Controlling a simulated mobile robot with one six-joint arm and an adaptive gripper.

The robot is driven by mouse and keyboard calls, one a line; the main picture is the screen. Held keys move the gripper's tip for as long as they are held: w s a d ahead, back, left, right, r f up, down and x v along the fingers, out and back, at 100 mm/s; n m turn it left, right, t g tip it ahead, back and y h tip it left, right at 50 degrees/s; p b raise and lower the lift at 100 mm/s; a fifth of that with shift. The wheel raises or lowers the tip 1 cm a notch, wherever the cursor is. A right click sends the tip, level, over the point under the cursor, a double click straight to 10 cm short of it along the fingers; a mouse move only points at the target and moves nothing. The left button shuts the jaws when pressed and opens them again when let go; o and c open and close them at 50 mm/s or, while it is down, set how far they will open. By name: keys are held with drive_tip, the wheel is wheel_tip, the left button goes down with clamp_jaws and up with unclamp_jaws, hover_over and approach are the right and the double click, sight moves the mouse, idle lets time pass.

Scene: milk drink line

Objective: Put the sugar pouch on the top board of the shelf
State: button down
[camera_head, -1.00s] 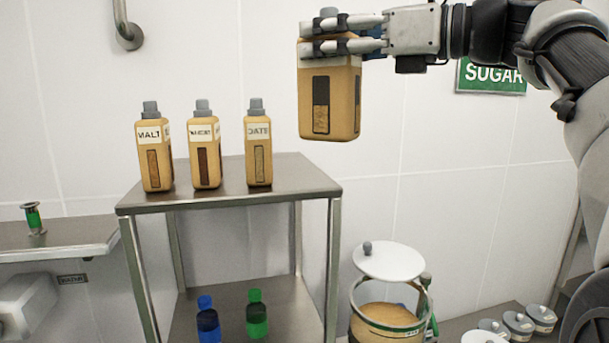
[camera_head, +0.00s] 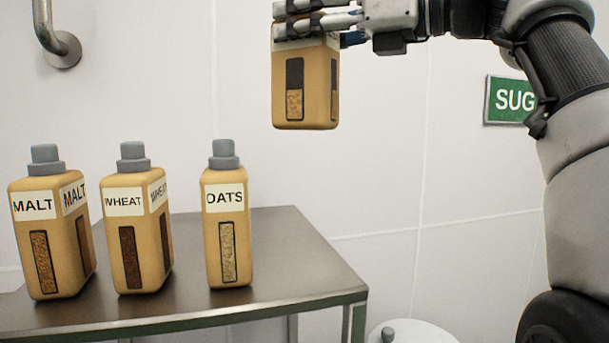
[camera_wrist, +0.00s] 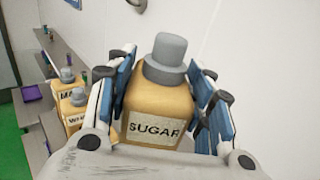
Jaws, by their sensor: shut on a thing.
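The sugar pouch (camera_head: 305,85) is a tan, bottle-shaped container with a clear window on its side. In the wrist view its grey cap and "SUGAR" label show (camera_wrist: 155,105). My gripper (camera_head: 318,22) is shut on its upper part and holds it upright in the air, above and to the right of the OATS container. The shelf's top board (camera_head: 290,250) is grey metal. Its right part is bare; the pouch is apart from it. The shelf's lower board is out of view in the head view.
MALT (camera_head: 50,225), WHEAT (camera_head: 137,222) and OATS (camera_head: 226,230) containers stand in a row on the left and middle of the top board. A green sugar sign (camera_head: 512,100) is on the wall at right. A white lid (camera_head: 412,332) shows low, right of the shelf.

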wheel_tip(320, 180, down, 19)
drive_tip(key=b, duration=0.3)
drive_tip(key=shift+s+f, duration=0.15)
drive_tip(key=shift+s, duration=0.05)
drive_tip(key=shift+f+b, duration=0.1)
drive_tip(key=shift+b, duration=0.25)
drive_tip(key=c, duration=0.8)
unclamp_jaws()
drive_tip(key=shift+f, duration=0.1)
drive_tip(key=shift+o, duration=0.2)
drive_tip(key=b+v, duration=0.1)
drive_tip(key=v, duration=1.1)
